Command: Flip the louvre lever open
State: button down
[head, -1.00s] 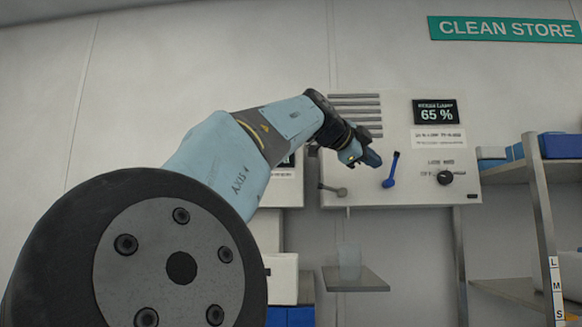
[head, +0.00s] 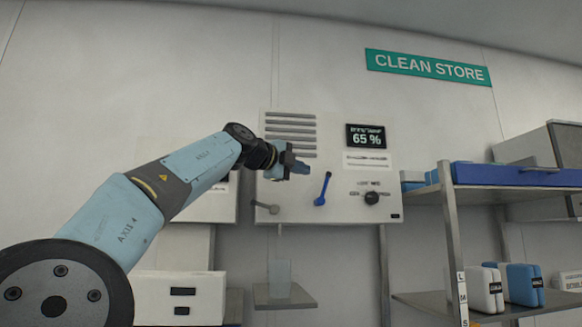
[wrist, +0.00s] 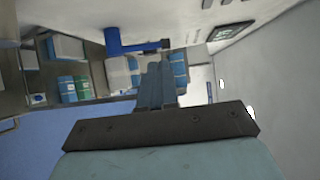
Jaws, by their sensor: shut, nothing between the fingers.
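A blue lever (head: 322,189) is on the white wall panel (head: 300,211), its handle pointing up and slightly right. A grey lever (head: 265,207) sits lower left on the same panel, its arm pointing left. I cannot read which one is labelled louvre. Grey louvre slats (head: 290,134) are at the panel's top left. My gripper (head: 301,168) is shut and empty, just up and left of the blue lever's handle, apart from it in the picture. In the wrist view the shut fingers (wrist: 162,82) point up, with the blue lever (wrist: 140,46) beyond their tips.
A black knob (head: 371,198) and a 65 % display (head: 366,137) are right of the blue lever. A small shelf (head: 285,303) with a clear cup (head: 279,278) is below. A rack (head: 449,230) with boxes stands at right.

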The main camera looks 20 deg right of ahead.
aim_at(329, 177)
jog(key=x, duration=0.7)
jog(key=shift+s+d+m+y, duration=0.15)
jog(key=shift+d+m+y, duration=0.15)
jog(key=shift+d+y, duration=0.2)
jog(key=shift+d, duration=0.25)
